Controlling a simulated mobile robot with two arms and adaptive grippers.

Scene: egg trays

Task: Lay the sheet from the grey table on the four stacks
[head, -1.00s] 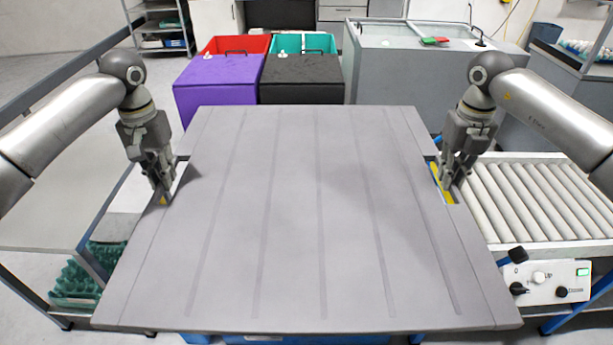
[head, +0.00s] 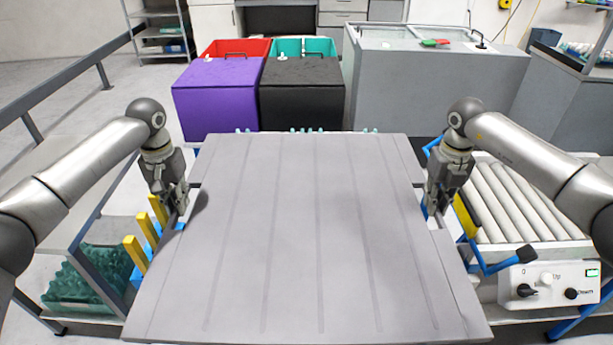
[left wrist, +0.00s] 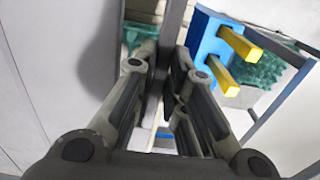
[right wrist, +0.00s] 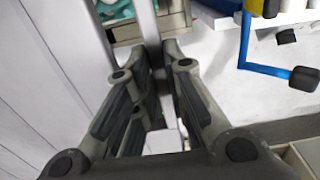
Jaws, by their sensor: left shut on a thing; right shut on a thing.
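The large grey sheet (head: 300,240) is held level between my two arms and fills the middle of the head view. My left gripper (head: 178,205) is shut on the sheet's left edge at a notch, and my right gripper (head: 432,205) is shut on its right edge. In the left wrist view the left fingers (left wrist: 165,95) pinch the sheet's edge strip. In the right wrist view the right fingers (right wrist: 160,85) do the same. Small teal tips (head: 305,130) show just beyond the sheet's far edge. The stacks are mostly hidden under the sheet.
Yellow posts on a blue frame (head: 140,252) stand close to the sheet's left edge. A roller conveyor (head: 530,205) with a control box (head: 550,284) is on the right. Purple (head: 215,105) and black (head: 300,95) bins stand beyond the sheet. Green trays (head: 85,280) sit on a lower left shelf.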

